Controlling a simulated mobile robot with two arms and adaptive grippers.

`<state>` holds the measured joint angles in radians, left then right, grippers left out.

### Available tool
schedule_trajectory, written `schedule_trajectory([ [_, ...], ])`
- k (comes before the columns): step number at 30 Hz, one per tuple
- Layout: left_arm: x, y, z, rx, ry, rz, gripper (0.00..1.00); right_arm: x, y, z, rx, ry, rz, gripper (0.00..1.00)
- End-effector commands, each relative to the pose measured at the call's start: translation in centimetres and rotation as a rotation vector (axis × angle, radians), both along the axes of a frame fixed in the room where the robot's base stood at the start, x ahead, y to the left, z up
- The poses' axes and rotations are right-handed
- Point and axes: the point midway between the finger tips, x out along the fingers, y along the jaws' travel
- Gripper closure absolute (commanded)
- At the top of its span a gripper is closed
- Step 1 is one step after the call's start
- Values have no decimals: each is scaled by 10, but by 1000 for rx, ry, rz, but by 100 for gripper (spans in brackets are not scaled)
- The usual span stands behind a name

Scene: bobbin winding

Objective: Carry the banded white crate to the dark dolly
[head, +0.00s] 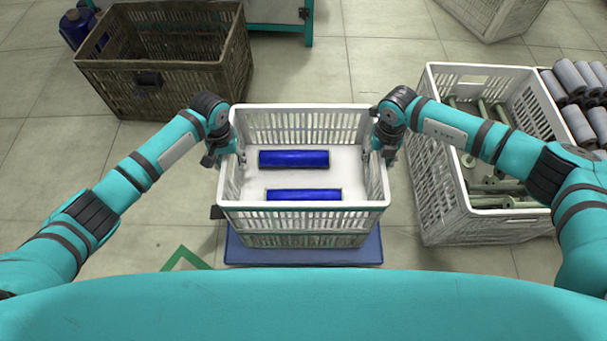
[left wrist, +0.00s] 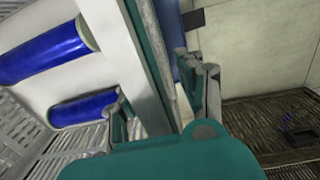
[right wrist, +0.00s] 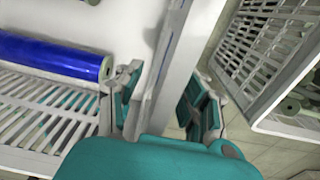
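The white crate (head: 300,212) is in the middle of the head view, upright, with two blue rolls (head: 293,158) on its white floor. A greenish band shows low on its front wall. My left gripper (head: 226,156) is at the left wall, and its fingers (left wrist: 165,95) straddle that wall, apart from it. My right gripper (head: 383,150) straddles the right wall in the same way, with gaps beside the wall between its fingers (right wrist: 165,95). A dark blue flat platform (head: 303,255) shows under the crate. I cannot tell whether it is the dark dolly.
A brown crate (head: 165,85) stands at the back left. Another white crate (head: 440,180) holding green spindles stands close on the right, with grey rolls (head: 580,125) beyond it. A green frame corner (head: 186,258) lies at front left. Floor is clear behind the middle crate.

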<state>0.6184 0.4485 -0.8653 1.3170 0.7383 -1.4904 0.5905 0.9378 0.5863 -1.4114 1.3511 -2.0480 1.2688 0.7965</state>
Motion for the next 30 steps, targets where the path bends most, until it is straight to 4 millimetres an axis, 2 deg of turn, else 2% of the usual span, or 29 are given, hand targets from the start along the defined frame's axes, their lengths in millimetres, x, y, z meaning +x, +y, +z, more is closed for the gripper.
schedule_trajectory([
  [11, 0, 0, -4, 0, 0, 0, 62, 0, 0, -5, 1, 0, 1, 62],
  [20, 0, 0, -4, 0, 0, 0, 100, 0, 0, -4, 0, 0, 1, 100],
  [30, 0, 0, -4, 0, -1, 0, 100, 0, 0, -4, 0, -1, 1, 100],
])
